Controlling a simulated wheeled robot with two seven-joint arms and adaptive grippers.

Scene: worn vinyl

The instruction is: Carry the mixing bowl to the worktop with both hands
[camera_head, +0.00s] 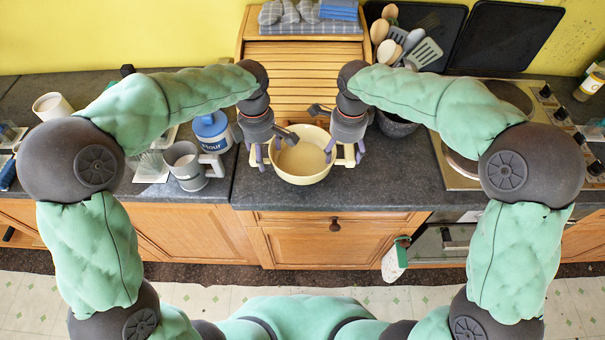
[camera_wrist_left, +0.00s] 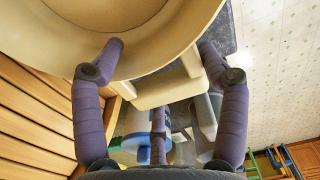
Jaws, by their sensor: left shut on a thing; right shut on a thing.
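The cream mixing bowl (camera_head: 303,167) is upright over the dark grey worktop (camera_head: 330,197), in front of the wooden roll-top box. I cannot tell whether its base touches the worktop. My left gripper (camera_head: 262,155) is shut on the handle at the bowl's left side. In the left wrist view, its purple fingers (camera_wrist_left: 160,48) stand on either side of the cream handle (camera_wrist_left: 160,88), under the bowl's rim (camera_wrist_left: 150,62). My right gripper (camera_head: 345,152) is shut on the bowl's right handle (camera_head: 349,158). The bowl looks empty inside.
The roll-top box (camera_head: 300,75) is behind. A pot of utensils (camera_head: 397,125) stands behind right, with the hob (camera_head: 450,165) farther right.

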